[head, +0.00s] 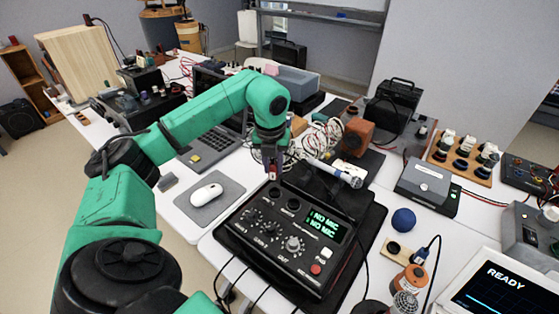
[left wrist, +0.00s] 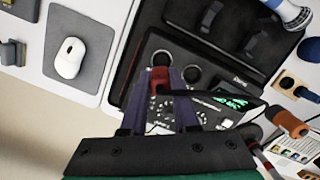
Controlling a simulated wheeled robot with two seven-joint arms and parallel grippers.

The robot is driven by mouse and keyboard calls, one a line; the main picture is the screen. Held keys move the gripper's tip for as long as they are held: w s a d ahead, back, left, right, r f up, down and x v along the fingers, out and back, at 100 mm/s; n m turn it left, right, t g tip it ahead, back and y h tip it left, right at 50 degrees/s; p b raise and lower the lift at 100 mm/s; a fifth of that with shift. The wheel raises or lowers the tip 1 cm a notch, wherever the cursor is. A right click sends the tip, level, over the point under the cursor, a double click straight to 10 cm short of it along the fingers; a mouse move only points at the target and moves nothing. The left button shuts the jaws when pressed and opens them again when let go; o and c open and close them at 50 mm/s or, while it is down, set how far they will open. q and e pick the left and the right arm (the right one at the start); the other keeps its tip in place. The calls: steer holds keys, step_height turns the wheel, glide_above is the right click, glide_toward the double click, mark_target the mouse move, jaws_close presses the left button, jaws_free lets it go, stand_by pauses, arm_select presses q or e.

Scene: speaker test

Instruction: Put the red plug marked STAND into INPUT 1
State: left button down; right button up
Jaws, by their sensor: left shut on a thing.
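My left gripper (head: 273,168) is shut on the red plug (left wrist: 160,78), held between its two fingers (left wrist: 161,95). In the head view the plug (head: 273,177) shows as a small red piece under the fingers. It is close over the left one of two round sockets on the black mixer box (head: 262,245). The left socket (head: 275,192) and the right socket (head: 293,205) also show in the left wrist view. I cannot tell whether the plug touches the socket. The STAND mark and the socket labels cannot be read. The mixer's screen (head: 325,222) reads NO MIC twice. My right gripper is not in view.
A microphone (head: 345,176) lies on the black case behind the mixer. A white mouse (head: 206,194) on a grey pad and a laptop (head: 208,146) are to the left. A blue ball (head: 403,220) and an orange-handled tool (head: 410,279) are to the right. Black cables run off the mixer's front.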

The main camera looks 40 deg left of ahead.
mark_target(275, 181)
arm_select(q)
step_height(275, 181, down, 2)
steer(key=shift+w+f+b, duration=0.1)
steer(key=shift+b, duration=0.55)
steer(key=shift+w+f+b, duration=0.2)
steer(key=shift+f+b, duration=0.75)
steer(key=shift+f, duration=0.25)
steer(key=shift+s+f, duration=0.1)
steer(key=shift+f, duration=0.15)
steer(key=shift+f+b, duration=0.4)
steer(key=shift+b, duration=0.05)
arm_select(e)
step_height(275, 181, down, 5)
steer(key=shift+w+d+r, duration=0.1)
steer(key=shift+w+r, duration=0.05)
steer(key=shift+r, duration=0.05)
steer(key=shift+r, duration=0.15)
arm_select(q)
steer(key=shift+f, duration=0.25)
